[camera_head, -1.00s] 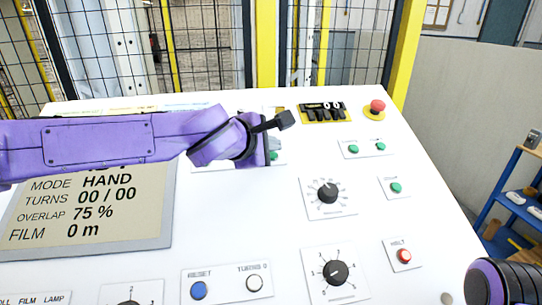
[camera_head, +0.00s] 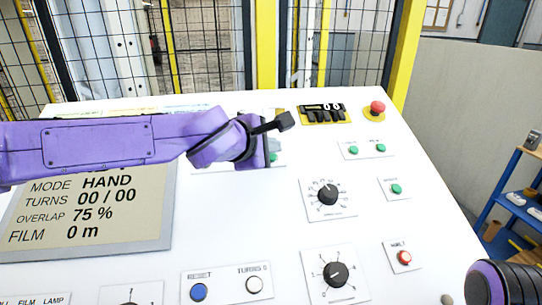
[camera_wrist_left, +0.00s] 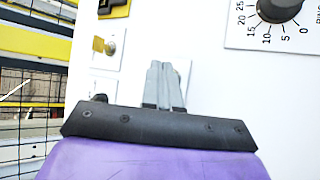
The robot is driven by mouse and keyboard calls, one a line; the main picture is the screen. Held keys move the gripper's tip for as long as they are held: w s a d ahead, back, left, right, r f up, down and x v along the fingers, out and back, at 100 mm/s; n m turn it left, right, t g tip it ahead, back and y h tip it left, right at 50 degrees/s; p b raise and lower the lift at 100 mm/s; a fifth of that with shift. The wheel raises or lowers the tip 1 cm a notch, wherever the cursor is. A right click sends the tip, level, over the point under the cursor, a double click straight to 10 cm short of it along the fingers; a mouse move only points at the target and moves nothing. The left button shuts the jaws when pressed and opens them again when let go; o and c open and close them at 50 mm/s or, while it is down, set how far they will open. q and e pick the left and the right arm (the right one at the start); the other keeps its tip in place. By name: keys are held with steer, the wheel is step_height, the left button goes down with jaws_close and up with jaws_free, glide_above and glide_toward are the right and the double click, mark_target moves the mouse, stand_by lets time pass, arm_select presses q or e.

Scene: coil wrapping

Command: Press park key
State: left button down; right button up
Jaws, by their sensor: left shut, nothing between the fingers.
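My left gripper (camera_head: 274,145) reaches in from the left over the white control panel (camera_head: 230,215), with its fingers mostly hidden by the wrist. In the left wrist view its two grey fingers (camera_wrist_left: 164,84) are together and empty, pointing at the panel in front of a small pale plate. I cannot tell whether the tips touch it. A green button (camera_head: 275,157) shows partly beside the gripper in the head view. No label reading park is legible, so I cannot tell which control is the park key. My right gripper is not in view.
A red emergency button (camera_head: 377,107), black dials (camera_head: 328,194), a red button (camera_head: 404,256) and a blue button (camera_head: 199,291) sit on the panel. The screen (camera_head: 90,215) reads HAND. A yellow-and-black fence (camera_head: 265,50) stands behind. A blue shelf (camera_head: 510,200) is at right.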

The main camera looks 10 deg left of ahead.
arm_select(q)
steer(key=shift+f, duration=0.1)
stand_by(0.6)
steer(key=shift+w+a+f, duration=0.1)
steer(key=shift+w+f, duration=0.15)
steer(key=shift+f, duration=0.05)
